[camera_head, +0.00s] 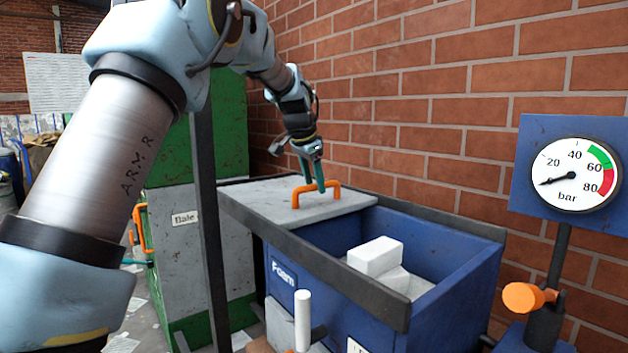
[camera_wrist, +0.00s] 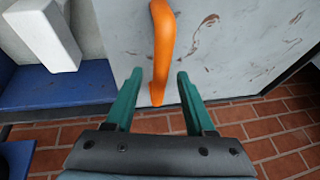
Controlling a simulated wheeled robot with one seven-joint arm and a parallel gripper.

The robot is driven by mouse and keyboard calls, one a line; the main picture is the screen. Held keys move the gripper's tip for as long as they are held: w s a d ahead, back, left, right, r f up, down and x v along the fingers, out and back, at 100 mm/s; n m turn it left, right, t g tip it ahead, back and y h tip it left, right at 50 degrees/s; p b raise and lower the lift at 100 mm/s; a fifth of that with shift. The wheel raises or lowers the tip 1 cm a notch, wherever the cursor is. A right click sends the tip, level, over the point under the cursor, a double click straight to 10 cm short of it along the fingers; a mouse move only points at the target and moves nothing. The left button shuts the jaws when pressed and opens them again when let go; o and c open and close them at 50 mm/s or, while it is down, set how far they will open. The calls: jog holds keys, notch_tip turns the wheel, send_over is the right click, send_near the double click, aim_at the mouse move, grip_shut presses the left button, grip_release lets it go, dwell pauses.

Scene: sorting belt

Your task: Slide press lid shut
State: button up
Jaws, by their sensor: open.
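The press lid (camera_head: 262,205) is a scuffed light-grey panel on rails, covering the left part of the blue bin marked "Foam" (camera_head: 440,235). The right part of the bin is open. An orange handle (camera_head: 328,186) stands on the lid. My gripper (camera_head: 314,184) is open and points down at the handle. In the wrist view, the handle (camera_wrist: 162,45) lies between the two green fingers of my gripper (camera_wrist: 159,72), with a gap on each side. The lid (camera_wrist: 225,40) fills the upper right there.
White foam blocks (camera_head: 376,257) lie inside the open part of the bin. A brick wall (camera_head: 450,130) runs close behind. A pressure gauge (camera_head: 571,176) and an orange knob (camera_head: 525,297) stand at the right. A white-gripped lever (camera_head: 303,318) is in front. A green press (camera_head: 222,130) stands left.

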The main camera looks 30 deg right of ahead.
jog(key=shift+c, duration=0.2)
grip_shut()
dwell(1.1)
